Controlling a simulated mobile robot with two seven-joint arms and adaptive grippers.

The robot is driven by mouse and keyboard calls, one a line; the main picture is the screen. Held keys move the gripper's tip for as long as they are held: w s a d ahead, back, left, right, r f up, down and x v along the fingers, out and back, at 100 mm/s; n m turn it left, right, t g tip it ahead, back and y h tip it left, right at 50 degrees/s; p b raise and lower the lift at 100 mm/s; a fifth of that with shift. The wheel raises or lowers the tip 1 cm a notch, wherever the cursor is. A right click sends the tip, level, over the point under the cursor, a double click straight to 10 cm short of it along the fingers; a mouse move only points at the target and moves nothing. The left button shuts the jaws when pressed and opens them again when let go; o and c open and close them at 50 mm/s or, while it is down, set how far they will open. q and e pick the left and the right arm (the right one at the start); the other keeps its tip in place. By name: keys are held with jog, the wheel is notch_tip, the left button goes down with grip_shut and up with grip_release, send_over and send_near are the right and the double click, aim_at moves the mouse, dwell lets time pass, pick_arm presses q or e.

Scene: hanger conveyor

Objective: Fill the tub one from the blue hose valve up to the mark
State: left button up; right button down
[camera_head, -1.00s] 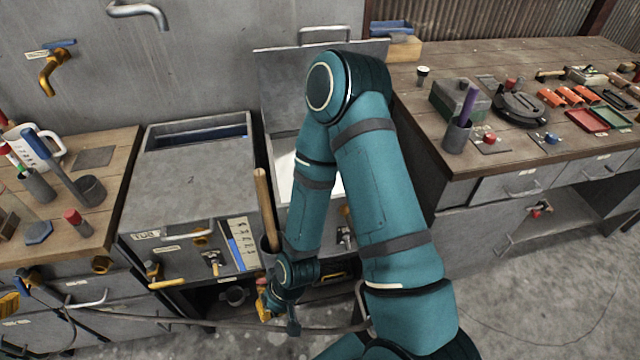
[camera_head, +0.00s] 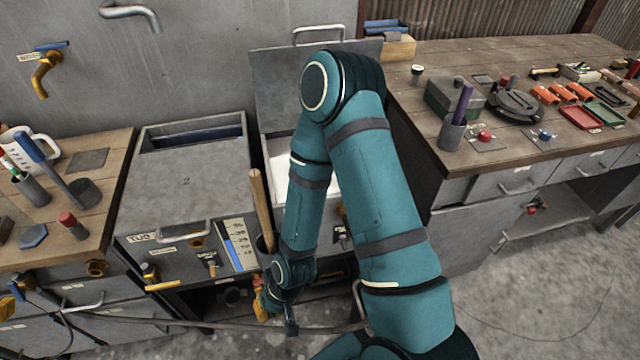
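A yellow tap with a blue handle (camera_head: 44,70) is on the wall at upper left. Another yellow fitting with a blue part (camera_head: 12,300) is at the lower left edge, by a hose (camera_head: 210,325). My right gripper (camera_head: 277,312) is low in front of the tub's right side, beside a yellow-orange piece (camera_head: 260,305); its grip is unclear. My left gripper is out of view.
A wooden-handled tool (camera_head: 261,205) stands upright close to my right forearm. An open-lidded bin with white inside (camera_head: 278,160) is behind my arm. The right bench (camera_head: 480,70) holds several small items. Floor at lower right is mostly clear.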

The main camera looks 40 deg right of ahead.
dwell(0.4)
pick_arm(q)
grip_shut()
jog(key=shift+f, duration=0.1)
